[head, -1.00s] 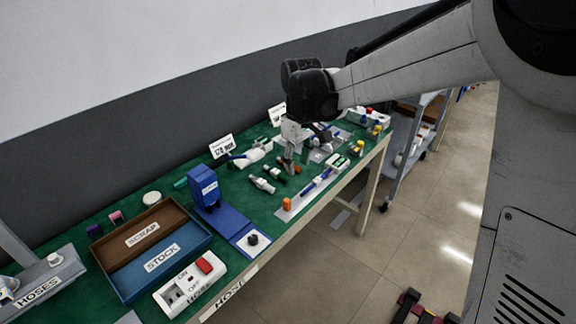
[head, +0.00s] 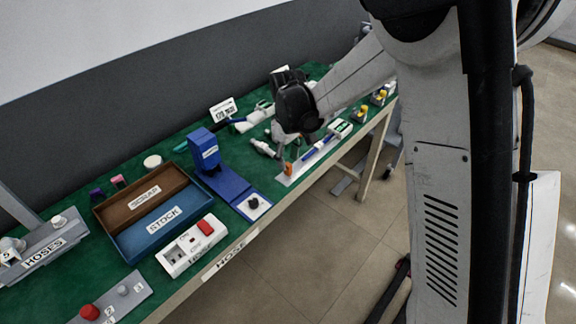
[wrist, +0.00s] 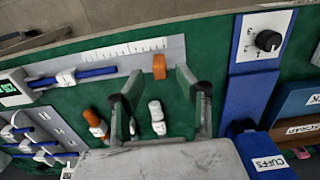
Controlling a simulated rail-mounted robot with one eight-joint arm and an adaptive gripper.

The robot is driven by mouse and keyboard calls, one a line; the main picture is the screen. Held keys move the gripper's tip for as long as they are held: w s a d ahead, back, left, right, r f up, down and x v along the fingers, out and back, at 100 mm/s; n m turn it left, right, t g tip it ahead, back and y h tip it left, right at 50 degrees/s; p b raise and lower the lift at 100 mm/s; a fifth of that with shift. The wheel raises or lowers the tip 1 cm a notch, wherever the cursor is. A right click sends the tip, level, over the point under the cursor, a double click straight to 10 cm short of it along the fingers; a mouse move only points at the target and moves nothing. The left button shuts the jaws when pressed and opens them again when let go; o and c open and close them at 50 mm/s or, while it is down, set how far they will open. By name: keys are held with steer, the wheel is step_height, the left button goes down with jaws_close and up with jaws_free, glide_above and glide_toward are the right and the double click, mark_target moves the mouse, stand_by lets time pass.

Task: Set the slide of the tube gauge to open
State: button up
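The tube gauge is a pale plate (wrist: 135,50) with a ruled scale, near the bench's front edge. An orange block (wrist: 160,67) stands at its right end in the wrist view, and a blue rod (wrist: 98,73) carries a white slider (wrist: 67,78). A white and green display (wrist: 14,88) sits at the left end. In the head view the orange block (head: 288,168) is just below my gripper (head: 285,156). My gripper (wrist: 160,78) is open in the wrist view, its fingertips either side of the orange block's near end. Contact cannot be told.
Loose white fittings (wrist: 157,117) and an orange-ended one (wrist: 96,122) lie under the gripper. A blue stand with a black knob (wrist: 268,40) is close on the right. The scrap and stock tray (head: 118,240) and a switch box (head: 192,246) stand further left in the head view.

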mark_target(288, 169)
steer(key=shift+f, duration=1.45)
jaws_close()
